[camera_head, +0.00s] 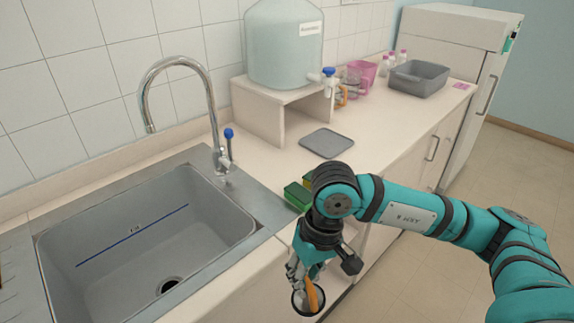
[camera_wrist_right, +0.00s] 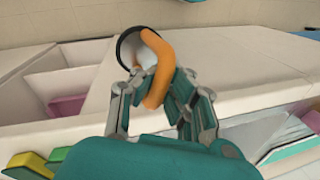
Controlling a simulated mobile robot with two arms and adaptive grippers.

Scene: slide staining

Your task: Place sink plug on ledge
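My right gripper (camera_head: 306,278) is in front of the counter, to the right of the sink, pointing down. It is shut on the orange loop of a round piece with a black rim and a pale face, which I take to be the sink plug (camera_head: 298,300). In the right wrist view the plug (camera_wrist_right: 127,50) is beyond the fingertips (camera_wrist_right: 158,88), its loop between the fingers. The sink (camera_head: 150,240) is empty, and its drain (camera_head: 170,285) is uncovered. A flat metal ledge (camera_head: 250,200) borders the sink on the right. My left gripper is not in view.
A faucet (camera_head: 205,85) stands behind the sink. A green sponge (camera_head: 297,195) lies on the counter beside my right wrist. A grey mat (camera_head: 327,142) lies farther back, near a large container (camera_head: 284,50) on a stand. Open shelves (camera_wrist_right: 75,70) show below the counter.

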